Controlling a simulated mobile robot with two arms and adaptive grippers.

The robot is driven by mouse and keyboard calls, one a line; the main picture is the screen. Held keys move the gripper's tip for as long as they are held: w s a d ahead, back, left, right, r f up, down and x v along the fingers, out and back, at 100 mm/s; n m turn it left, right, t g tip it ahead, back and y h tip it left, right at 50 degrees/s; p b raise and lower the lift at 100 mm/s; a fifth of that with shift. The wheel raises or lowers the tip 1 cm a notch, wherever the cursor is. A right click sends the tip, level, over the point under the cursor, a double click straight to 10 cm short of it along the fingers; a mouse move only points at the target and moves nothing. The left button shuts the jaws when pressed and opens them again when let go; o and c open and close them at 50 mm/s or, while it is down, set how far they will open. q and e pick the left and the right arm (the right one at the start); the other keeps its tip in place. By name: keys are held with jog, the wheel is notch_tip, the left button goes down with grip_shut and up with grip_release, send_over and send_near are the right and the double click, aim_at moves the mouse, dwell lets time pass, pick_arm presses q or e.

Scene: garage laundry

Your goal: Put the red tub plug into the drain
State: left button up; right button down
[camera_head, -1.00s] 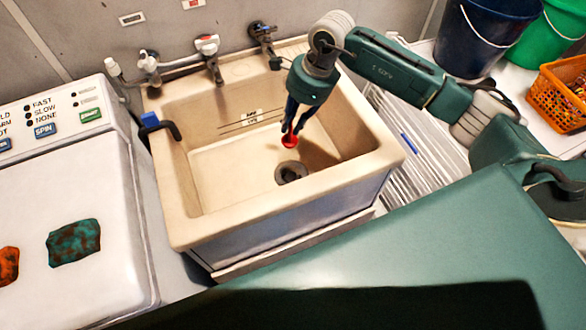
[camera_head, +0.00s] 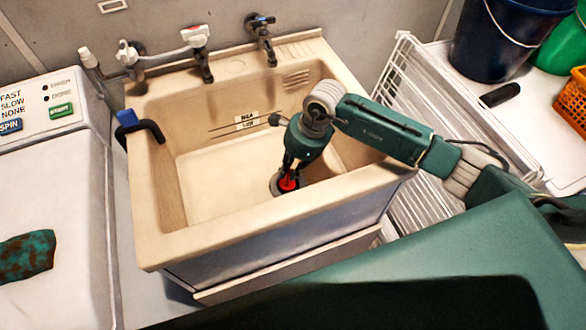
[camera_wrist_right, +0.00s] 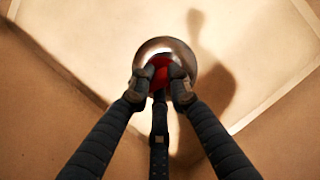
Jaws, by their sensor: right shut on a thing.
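The red tub plug (camera_head: 288,183) is between the fingers of my right gripper (camera_head: 290,172), low inside the beige sink (camera_head: 215,180). The plug also shows in the right wrist view (camera_wrist_right: 160,72), with my right fingers (camera_wrist_right: 160,84) closed around it. The round metal drain (camera_head: 275,186) is in the sink floor, directly behind and around the plug in both views. Its ring (camera_wrist_right: 168,44) shows around the plug in the wrist view. The fingers hide part of the plug and drain, so I cannot tell whether the plug is seated or just above. My left gripper is not in view.
Taps (camera_head: 262,38) stand along the sink's back edge. A blue-ended black hose (camera_head: 140,127) hooks over the left rim. A washing machine (camera_head: 60,200) is at left, a white wire rack (camera_head: 430,110) at right. The sink floor left of the drain is clear.

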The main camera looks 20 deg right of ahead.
jog(key=shift+w+d+f, duration=0.15)
jog(key=shift+w+f, duration=0.05)
jog(key=shift+f, duration=0.1)
jog(key=shift+s+r, duration=0.1)
jog(key=shift+s, duration=0.1)
jog(key=shift+a, duration=0.2)
jog(key=c, duration=1.6)
grip_release()
jog(key=shift+d+f, duration=0.1)
jog(key=shift+f, duration=0.1)
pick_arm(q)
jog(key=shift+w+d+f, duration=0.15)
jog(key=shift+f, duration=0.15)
pick_arm(e)
jog(key=shift+o, duration=0.2)
jog(key=shift+r, duration=0.1)
jog(key=shift+r, duration=0.15)
pick_arm(q)
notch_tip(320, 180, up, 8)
jog(key=p, duration=0.7)
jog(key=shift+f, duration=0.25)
pick_arm(e)
jog(key=v, duration=1.2)
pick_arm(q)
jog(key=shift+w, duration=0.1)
